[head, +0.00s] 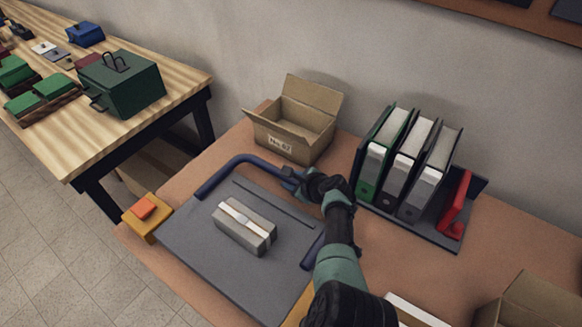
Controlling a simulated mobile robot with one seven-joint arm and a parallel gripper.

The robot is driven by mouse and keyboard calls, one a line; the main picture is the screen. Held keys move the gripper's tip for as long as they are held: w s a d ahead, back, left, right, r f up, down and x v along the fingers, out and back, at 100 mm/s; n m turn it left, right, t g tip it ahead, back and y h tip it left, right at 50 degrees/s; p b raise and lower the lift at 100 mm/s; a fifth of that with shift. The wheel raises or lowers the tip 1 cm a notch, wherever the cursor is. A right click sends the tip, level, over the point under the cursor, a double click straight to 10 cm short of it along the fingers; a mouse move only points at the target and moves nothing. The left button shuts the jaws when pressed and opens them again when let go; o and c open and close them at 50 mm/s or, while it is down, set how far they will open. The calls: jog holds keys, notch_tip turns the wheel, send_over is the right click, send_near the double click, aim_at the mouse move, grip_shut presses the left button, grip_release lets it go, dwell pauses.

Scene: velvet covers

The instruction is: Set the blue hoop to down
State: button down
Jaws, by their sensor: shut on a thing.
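The blue hoop (262,162) is a dark blue U-shaped bar at the grey board (196,247) on the brown table. Its left leg and far crossbar show plainly; my gripper and arm hide the crossbar's right part and some of the right leg (313,251). I cannot tell exactly how far the hoop is tilted. My gripper (294,180) is shut on the crossbar, right of its middle. A grey block with a pale band (260,237) lies on the board, inside the hoop's span.
An open cardboard box (279,143) stands close behind the crossbar. Several binders (409,165) and a red piece (457,204) stand right of my arm. A yellow block with an orange top (148,219) sits at the left edge. Another open box (532,305) is at lower right.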

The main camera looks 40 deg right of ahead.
jog(key=shift+a+f, duration=0.1)
jog(key=c, duration=0.6)
grip_release()
jog(key=shift+s+r+p, duration=0.15)
jog(key=shift+r+p, duration=0.15)
jog(key=shift+p, duration=0.05)
jog(key=p+v, duration=0.7)
jog(key=v, duration=0.5)
jog(key=shift+s, duration=0.25)
